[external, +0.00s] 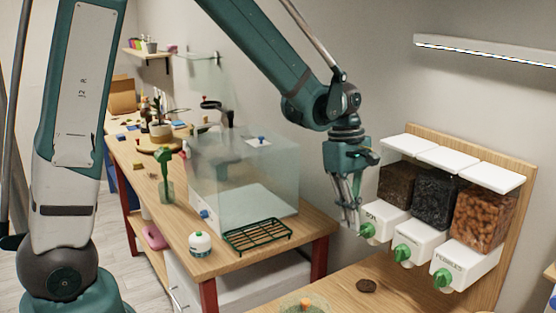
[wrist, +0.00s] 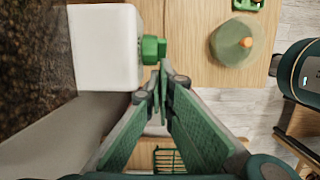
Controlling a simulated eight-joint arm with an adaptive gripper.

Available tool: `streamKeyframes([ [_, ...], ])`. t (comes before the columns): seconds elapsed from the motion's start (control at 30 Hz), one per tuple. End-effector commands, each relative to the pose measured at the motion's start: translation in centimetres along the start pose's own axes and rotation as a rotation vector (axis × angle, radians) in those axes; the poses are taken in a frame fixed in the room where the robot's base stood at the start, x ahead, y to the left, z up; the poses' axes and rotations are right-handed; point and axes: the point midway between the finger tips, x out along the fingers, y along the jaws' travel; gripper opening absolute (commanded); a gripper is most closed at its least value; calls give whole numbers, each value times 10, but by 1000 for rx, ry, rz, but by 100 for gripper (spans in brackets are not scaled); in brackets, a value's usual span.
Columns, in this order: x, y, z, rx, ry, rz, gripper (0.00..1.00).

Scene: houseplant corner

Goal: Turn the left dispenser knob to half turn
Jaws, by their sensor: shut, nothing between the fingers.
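The left dispenser (external: 395,183) holds brown soil and hangs on the wooden wall board. Its green knob (external: 367,230) sticks out of the white lower housing. In the wrist view the knob (wrist: 152,48) shows at the side of the white housing (wrist: 104,46). My gripper (external: 350,220) points down just left of this knob in the external view. In the wrist view my fingertips (wrist: 163,78) are together, empty, close beside the knob. I cannot tell whether they touch it. The knob's exact turn angle is too small to read.
The middle dispenser knob (external: 402,253) and the right dispenser knob (external: 443,278) are close by on the right. A clear glass box (external: 235,175) and a green wire rack (external: 258,236) stand on the bench to the left. A dark round disc (external: 366,286) lies on the wooden top below.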

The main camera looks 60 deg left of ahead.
Motion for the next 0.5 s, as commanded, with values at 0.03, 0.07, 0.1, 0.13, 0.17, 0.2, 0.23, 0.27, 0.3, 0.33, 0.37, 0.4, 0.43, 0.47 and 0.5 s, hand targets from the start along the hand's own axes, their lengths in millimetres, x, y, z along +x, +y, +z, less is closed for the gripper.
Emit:
streamKeyframes([
  [0.03, 1, 0, -1, -1, -9, 0, 0],
  [0.07, 2, 0, -1, -2, -15, 0, 0],
  [0.1, 2, 0, -1, -2, -23, 0, 0],
  [0.13, 2, 0, -1, -2, -30, 1, 0],
  [0.17, 3, 0, -2, -2, -37, 1, 0],
  [0.2, 3, 0, -2, -2, -50, 1, 0],
  [0.23, 4, 0, -3, -2, -60, 1, 0],
  [0.27, 5, 0, -4, -2, -71, 1, 0],
  [0.3, 6, 0, -4, -3, -89, 1, 0],
  [0.33, 7, 0, -4, -3, -102, 0, 0],
  [0.37, 7, 0, -4, -3, -116, 0, 0],
  [0.4, 8, 0, -5, -3, -133, 0, 0],
  [0.43, 8, 0, -5, -2, -144, 1, 0],
  [0.47, 9, 0, -5, -2, -155, 1, 0],
  [0.5, 9, 0, -5, -1, -165, 1, 0],
])
